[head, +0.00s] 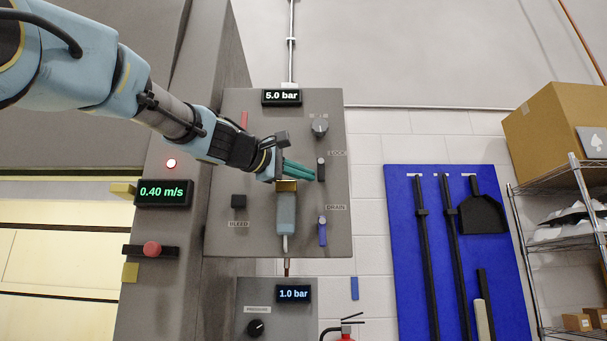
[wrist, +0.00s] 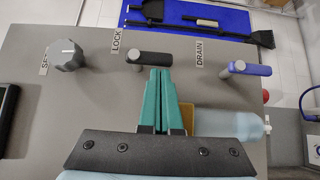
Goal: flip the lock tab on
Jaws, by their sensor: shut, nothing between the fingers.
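The lock tab (head: 321,169) is a small dark lever under the LOCK label on the grey panel (head: 240,105). In the wrist view the lock tab (wrist: 149,58) lies sideways with a grey round end, beside the LOCK label. My gripper (head: 312,174) has green fingers, which are shut and empty. In the wrist view my gripper (wrist: 160,72) has its fingertips right by the lock tab's bar; I cannot tell whether they touch it. The fingers cover a little of the area beneath the tab.
A grey knob (head: 320,127) sits above the tab and a blue DRAIN lever (head: 322,230) below. A pale blue cylinder (head: 286,214) hangs left of them. A black BLEED block (head: 239,201) is at the panel's left. A blue tool board (head: 400,260) stands to the right.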

